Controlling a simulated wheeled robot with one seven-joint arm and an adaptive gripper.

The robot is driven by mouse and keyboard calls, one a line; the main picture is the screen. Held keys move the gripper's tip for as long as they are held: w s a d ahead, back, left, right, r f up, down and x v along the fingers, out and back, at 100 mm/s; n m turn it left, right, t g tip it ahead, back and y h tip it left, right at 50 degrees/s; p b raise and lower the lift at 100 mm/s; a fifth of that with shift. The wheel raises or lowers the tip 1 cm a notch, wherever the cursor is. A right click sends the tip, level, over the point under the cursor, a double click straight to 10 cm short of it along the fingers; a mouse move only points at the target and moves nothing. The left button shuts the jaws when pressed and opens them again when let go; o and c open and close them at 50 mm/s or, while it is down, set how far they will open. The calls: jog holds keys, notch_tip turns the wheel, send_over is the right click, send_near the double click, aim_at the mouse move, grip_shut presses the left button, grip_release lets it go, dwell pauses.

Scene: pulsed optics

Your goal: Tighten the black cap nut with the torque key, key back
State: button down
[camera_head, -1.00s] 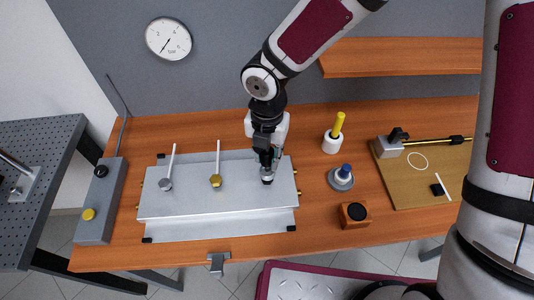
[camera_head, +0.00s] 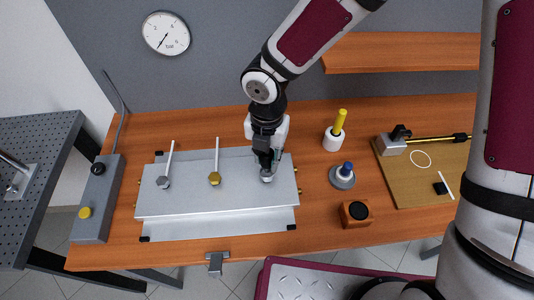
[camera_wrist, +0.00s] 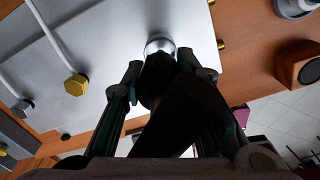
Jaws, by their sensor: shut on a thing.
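My gripper (camera_head: 268,160) is shut on a long dark tool, which looks like the torque key (camera_wrist: 185,105). In the wrist view the dark tool fills the space between the fingers and points at a round silver fitting (camera_wrist: 158,43) on the plate. In the head view that silver fitting (camera_head: 267,177) sits at the plate's right end, just under the fingertips. The black cap nut cannot be made out apart from the dark tool and fingers. I cannot tell whether the tool touches the fitting.
The grey plate (camera_head: 200,204) also carries a grey nut (camera_head: 163,182) and a brass nut (camera_head: 214,178), each with a white tube. To the right stand a yellow-handled item (camera_head: 340,122), a blue-topped item (camera_head: 346,169) and a wooden block (camera_head: 355,222) with a dark round top.

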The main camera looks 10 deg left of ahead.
dwell(0.4)
jog(key=shift+f+b, duration=0.4)
jog(key=shift+f, duration=0.15)
jog(key=shift+m, duration=0.7)
notch_tip(320, 180, up, 5)
jog(key=p, duration=0.3)
jog(key=shift+s, duration=0.1)
jog(key=shift+r+p, duration=0.35)
jog(key=shift+r, duration=0.2)
jog(key=shift+w, duration=0.2)
